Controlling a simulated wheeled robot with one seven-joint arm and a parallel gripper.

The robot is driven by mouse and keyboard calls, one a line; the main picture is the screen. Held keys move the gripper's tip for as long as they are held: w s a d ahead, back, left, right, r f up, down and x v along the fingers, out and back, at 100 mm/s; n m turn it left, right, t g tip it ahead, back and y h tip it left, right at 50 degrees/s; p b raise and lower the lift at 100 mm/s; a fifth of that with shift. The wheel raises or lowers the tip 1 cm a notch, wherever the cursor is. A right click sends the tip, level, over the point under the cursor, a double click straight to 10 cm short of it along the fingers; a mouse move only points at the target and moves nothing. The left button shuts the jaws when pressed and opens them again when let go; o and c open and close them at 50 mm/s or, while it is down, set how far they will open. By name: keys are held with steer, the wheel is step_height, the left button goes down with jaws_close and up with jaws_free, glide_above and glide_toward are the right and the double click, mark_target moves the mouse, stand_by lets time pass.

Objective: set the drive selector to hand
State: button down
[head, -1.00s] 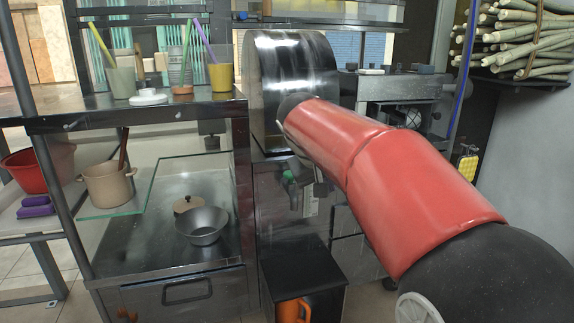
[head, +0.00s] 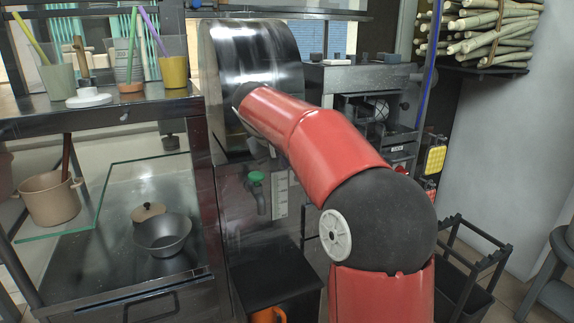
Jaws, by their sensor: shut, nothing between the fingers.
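The press (head: 270,50) stands in the middle of the head view, with a curved shiny metal hood. A tap with a green handle (head: 256,178) sticks out of its front below the hood. A pale scale strip (head: 281,193) is beside the tap. I cannot pick out the drive selector; my red arm covers part of the press and the area to its right. Dark machinery with a small white label (head: 397,149) shows to the right of the press. My arm reaches toward the hood, and its end and my gripper are not visible.
A shelf with cups (head: 174,72) and a glass pane with a pot (head: 50,197) and a bowl (head: 163,235) are at left. A black shelf (head: 270,270) juts out below the tap. A black crate frame (head: 480,262) and a stool (head: 555,285) stand at right.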

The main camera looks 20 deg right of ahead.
steer(key=x, duration=0.8)
steer(key=shift+b, duration=0.3)
steer(key=shift+d, duration=0.2)
steer(key=shift+d+y+p, duration=0.2)
steer(key=shift+y+p, duration=0.2)
steer(key=shift+p, duration=0.25)
